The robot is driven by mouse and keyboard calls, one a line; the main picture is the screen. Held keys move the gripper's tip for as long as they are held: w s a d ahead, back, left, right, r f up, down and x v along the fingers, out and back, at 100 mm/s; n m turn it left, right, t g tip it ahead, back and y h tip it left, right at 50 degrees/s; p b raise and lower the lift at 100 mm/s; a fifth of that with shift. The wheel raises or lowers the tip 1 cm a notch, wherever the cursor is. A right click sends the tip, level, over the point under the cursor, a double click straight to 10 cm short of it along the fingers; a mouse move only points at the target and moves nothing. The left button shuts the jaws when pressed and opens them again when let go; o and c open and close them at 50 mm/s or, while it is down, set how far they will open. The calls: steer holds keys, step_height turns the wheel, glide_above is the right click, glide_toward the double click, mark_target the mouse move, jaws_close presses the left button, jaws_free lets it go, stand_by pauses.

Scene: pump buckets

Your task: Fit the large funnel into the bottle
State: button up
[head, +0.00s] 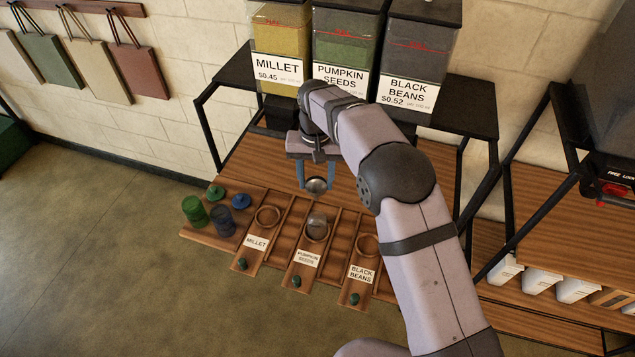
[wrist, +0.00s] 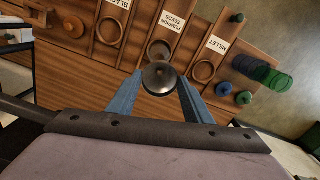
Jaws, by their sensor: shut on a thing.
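My gripper (head: 316,183) is shut on a round, shiny metal funnel (wrist: 159,78), held between its two blue fingers. The funnel also shows in the head view (head: 316,186), in the air above the wooden board. A clear grey bottle (head: 317,222) stands at the ring of the middle slide, labelled PUMPKIN SEEDS. In the head view the funnel is above and beyond the bottle, apart from it. In the wrist view the funnel lies just below that ring and partly covers the area; its spout is hidden.
The MILLET ring (head: 267,216) and BLACK BEANS ring (head: 367,245) look empty. A green container (head: 194,211) and a blue container (head: 222,221) stand at the left, beside green and blue lids. Three labelled dispensers (head: 345,50) stand on the black frame behind.

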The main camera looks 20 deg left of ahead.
mark_target(317, 186)
steer(key=shift+s+d, duration=0.15)
steer(key=shift+d, duration=0.05)
steer(key=shift+f, duration=0.1)
steer(key=shift+f+b, duration=1.05)
steer(key=shift+f, duration=0.75)
steer(key=shift+f+b, duration=0.95)
steer(key=shift+f, duration=1.45)
stand_by(3.5)
